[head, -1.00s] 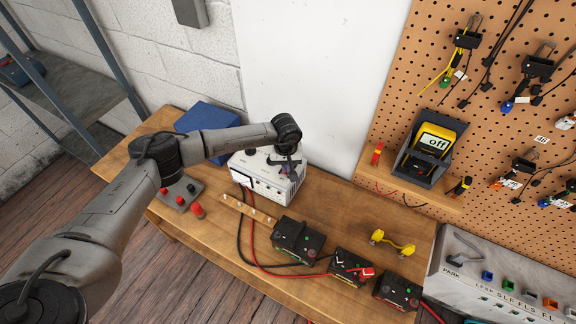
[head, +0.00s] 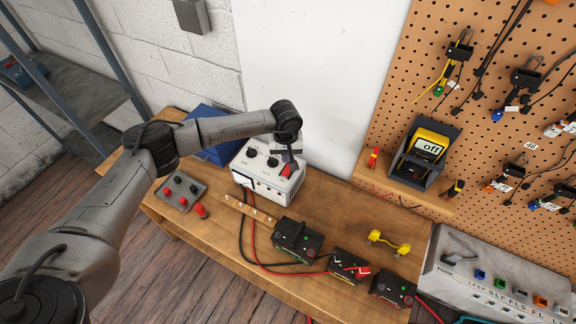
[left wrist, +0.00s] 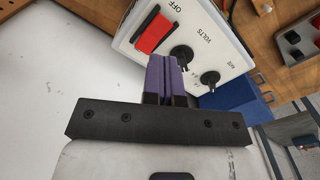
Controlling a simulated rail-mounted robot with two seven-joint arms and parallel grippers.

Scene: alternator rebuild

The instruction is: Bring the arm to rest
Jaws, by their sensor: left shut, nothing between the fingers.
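My left gripper (head: 290,157) hangs at the end of the left arm, over the back right part of a white power supply box (head: 262,187). In the left wrist view its purple fingers (left wrist: 163,76) lie together with nothing between them. Beyond them is the face of the box (left wrist: 222,50), with a red rocker switch (left wrist: 155,33) by the word OFF and two black knobs. I cannot tell for sure whether the fingertips touch the box; they look apart from it. My right gripper is not in view.
The wooden bench (head: 330,210) also holds a blue box (head: 215,152), a grey tray (head: 177,193) of red and black knobs, several black units with cables, and a yellow part (head: 388,243). A yellow meter (head: 428,147) stands by the pegboard (head: 400,95). A white wall panel (head: 315,70) rises behind.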

